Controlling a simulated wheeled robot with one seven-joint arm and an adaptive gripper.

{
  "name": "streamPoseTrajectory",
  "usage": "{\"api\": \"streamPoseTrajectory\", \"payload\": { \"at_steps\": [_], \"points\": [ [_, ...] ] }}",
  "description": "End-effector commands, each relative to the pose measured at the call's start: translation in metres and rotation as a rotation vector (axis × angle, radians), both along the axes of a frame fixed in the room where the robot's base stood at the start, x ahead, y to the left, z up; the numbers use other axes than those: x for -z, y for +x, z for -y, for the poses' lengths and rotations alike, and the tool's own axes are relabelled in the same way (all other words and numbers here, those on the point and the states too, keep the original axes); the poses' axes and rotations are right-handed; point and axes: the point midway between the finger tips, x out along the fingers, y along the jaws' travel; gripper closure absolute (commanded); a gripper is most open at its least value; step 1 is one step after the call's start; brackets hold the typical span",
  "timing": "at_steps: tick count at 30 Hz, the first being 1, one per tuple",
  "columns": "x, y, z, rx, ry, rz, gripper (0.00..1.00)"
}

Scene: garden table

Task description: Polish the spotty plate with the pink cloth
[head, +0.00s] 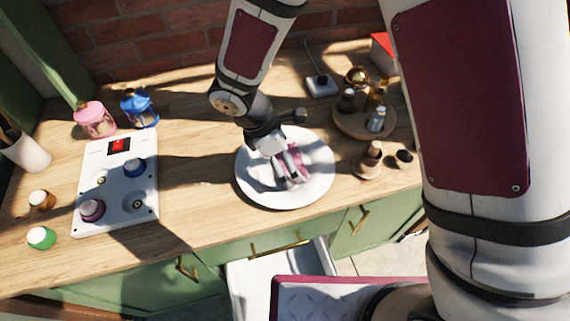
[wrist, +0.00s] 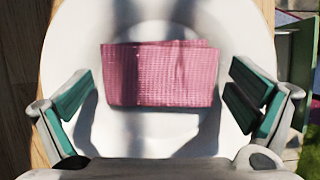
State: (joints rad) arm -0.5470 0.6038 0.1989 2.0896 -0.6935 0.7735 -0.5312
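The white round plate (head: 318,184) lies near the front edge of the wooden worktop; in the wrist view its rim (wrist: 75,40) surrounds the cloth. No spots can be made out on it. The folded pink cloth (wrist: 160,75) is over the middle of the plate and shows partly behind my fingers in the head view (head: 299,160). My gripper (head: 283,166) points down over the plate. In the wrist view my gripper (wrist: 160,92) has its green-padded fingers wide apart, one on each side of the cloth, with gaps between.
A white panel (head: 117,200) with knobs and a red switch lies left. Pink (head: 95,120) and blue (head: 140,109) lanterns stand behind it. A round wooden tray (head: 350,122) with bottles stands right of the plate, with a wooden shaker (head: 370,160) nearby. Worktop between panel and plate is clear.

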Motion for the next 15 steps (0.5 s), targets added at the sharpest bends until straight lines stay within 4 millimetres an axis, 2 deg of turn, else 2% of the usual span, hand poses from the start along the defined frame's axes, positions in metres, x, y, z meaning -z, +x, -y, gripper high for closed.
{"api": "streamPoseTrajectory", "payload": {
  "at_steps": [8,11,15],
  "points": [
    [-0.003,0.0,-0.002,0.0,0.001,0.001,0.0],
    [-0.014,0.0,-0.006,0.0,0.003,0.003,0.0],
    [-0.038,-0.003,-0.016,0.0,0.003,0.005,0.0]
  ]
}}
